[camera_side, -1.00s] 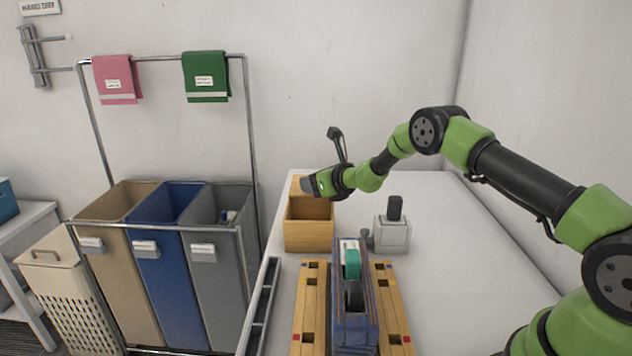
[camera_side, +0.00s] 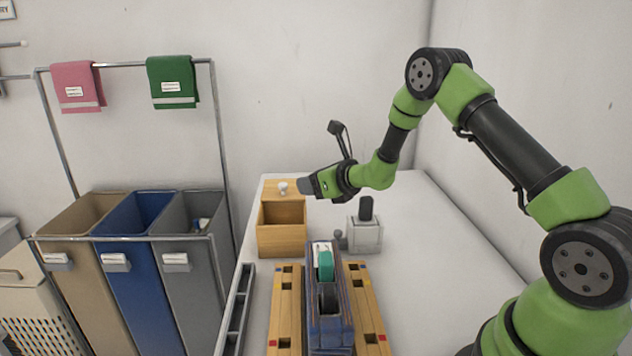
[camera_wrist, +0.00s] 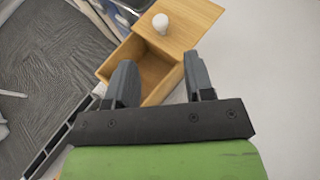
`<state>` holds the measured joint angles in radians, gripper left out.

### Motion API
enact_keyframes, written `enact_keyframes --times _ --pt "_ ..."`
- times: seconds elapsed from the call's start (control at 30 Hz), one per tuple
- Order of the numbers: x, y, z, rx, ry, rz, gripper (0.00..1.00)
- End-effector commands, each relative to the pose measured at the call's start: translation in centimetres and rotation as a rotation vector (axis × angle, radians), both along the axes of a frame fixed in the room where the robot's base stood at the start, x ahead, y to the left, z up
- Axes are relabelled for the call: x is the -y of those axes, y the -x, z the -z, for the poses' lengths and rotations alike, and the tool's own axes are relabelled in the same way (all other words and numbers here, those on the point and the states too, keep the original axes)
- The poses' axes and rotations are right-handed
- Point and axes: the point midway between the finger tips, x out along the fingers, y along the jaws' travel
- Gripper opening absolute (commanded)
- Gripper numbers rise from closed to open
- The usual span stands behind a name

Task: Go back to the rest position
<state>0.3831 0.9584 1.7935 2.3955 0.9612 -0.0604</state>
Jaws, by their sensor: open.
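My gripper (camera_side: 305,186) is at the end of the green and black arm, above the far part of the white table. In the wrist view, my gripper (camera_wrist: 160,85) has its two dark fingers spread wide apart with nothing between them. Below it is a wooden box (camera_side: 281,243) with an open compartment at the front. A lid with a white knob (camera_side: 283,188) covers its far part. The box (camera_wrist: 176,72) also shows in the wrist view, and its open compartment looks empty where visible.
A wooden rack (camera_side: 286,318) holds a blue caddy (camera_side: 330,335) with a green item. A grey block with a black handle (camera_side: 365,233) stands right of the box. A dark slotted tray (camera_side: 236,310) lines the table's left edge. Fabric bins (camera_side: 128,262) stand left. The table's right side is clear.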

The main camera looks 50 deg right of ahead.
Motion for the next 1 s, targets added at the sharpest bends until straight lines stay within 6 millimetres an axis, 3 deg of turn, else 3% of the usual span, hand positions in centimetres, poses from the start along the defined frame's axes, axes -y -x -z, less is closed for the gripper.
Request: enact_keyframes --times 0.4,0.53,0.67,0.77,0.9,1.0 --pt "0.0 0.4 -0.2 0.0 0.001 -0.002 0.48" --pt "-1.3 0.3 -1.8 0.018 0.034 -0.068 0.48" --pt "-5.4 0.9 -6.6 0.068 0.15 -0.289 0.48" --pt "-9.7 3.0 -11.0 0.117 0.299 -0.529 0.48" --pt "-15.0 7.9 -15.4 0.169 0.552 -0.855 0.48" --pt "-17.6 12.3 -17.3 0.196 0.757 -1.066 0.48"
